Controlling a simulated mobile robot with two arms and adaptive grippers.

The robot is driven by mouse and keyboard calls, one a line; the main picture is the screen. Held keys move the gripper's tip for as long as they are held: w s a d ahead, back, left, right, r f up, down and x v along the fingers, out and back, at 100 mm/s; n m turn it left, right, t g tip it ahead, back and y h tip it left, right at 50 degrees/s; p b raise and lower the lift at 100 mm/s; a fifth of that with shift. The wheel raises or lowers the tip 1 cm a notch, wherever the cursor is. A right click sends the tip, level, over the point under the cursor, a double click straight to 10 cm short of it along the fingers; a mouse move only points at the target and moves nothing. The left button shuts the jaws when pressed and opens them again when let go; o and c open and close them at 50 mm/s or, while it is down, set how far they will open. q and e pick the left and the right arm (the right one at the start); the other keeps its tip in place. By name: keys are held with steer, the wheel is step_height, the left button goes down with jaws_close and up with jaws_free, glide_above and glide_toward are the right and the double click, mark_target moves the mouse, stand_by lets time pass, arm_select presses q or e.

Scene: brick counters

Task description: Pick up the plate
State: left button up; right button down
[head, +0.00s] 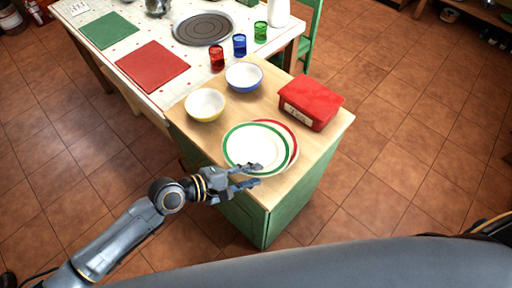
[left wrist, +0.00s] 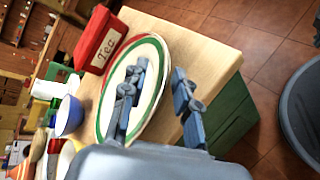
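A white plate with a green rim (head: 240,145) lies on top of a red-rimmed plate (head: 292,139), near the front edge of the wooden counter top. The green-rimmed plate also shows in the left wrist view (left wrist: 154,46). My left gripper (head: 254,176) is open at the plates' near edge. One finger is over the green-rimmed plate and the other is outside the rim, beside the counter edge. The left wrist view shows the two fingers apart (left wrist: 160,80) with the rim between them and nothing gripped. Whether a finger touches the plate I cannot tell. My right gripper is not in view.
A red box labelled "Tea" (head: 310,101) stands behind the plates at right. A yellow bowl (head: 205,105) and a blue bowl (head: 244,77) stand behind them. A white table with red (head: 152,66) and green mats and several coloured glasses adjoins the counter. Floor right of the counter is clear.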

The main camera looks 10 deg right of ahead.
arm_select(q)
jaws_close()
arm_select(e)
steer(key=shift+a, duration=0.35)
arm_select(q)
steer(key=shift+r, duration=0.2)
